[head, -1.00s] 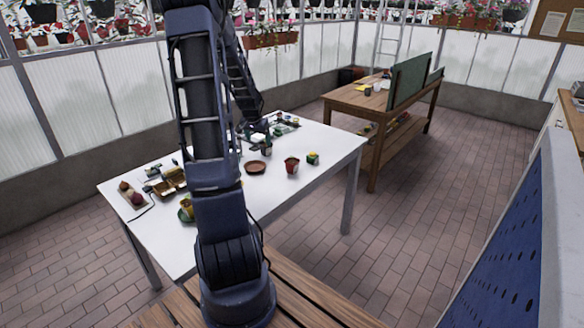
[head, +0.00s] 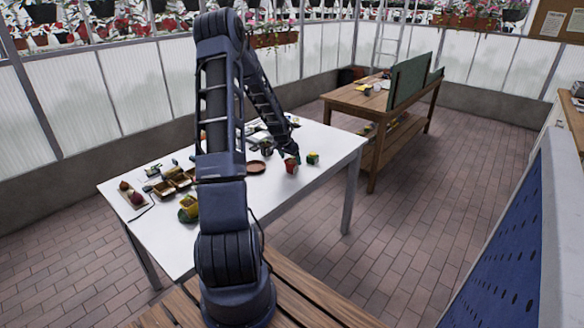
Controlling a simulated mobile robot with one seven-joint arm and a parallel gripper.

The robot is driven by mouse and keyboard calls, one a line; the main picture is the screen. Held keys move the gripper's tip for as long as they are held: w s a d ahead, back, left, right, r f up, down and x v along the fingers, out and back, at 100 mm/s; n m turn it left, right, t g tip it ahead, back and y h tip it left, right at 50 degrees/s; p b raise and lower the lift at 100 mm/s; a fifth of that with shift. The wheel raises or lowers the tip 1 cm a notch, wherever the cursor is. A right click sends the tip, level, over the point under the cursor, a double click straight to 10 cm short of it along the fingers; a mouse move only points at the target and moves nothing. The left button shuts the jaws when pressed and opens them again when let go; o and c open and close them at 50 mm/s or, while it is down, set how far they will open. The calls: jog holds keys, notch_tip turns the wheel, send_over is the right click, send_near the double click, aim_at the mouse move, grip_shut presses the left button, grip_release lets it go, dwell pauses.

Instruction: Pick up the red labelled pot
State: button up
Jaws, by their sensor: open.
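The red labelled pot (head: 291,168) stands upright on the white table (head: 325,145), towards its right side, with its upper part partly covered by my gripper. My gripper (head: 292,157) is at the pot's top, pointing down. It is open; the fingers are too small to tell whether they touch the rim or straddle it.
A small green and yellow pot (head: 313,158) stands close to the right of the red pot. A brown saucer (head: 256,167) lies to its left. Several trays and pots fill the table's left part. A wooden bench (head: 345,98) stands behind.

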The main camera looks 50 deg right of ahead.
jog(key=shift+a+x, duration=0.15)
jog(key=shift+x, duration=1.3)
jog(key=shift+a+x, duration=0.15)
jog(key=shift+x, duration=1.3)
jog(key=shift+s+f, duration=0.1)
jog(key=shift+s, duration=0.1)
jog(key=shift+c, duration=0.2)
jog(key=c, duration=1.3)
jog(key=shift+c, duration=0.2)
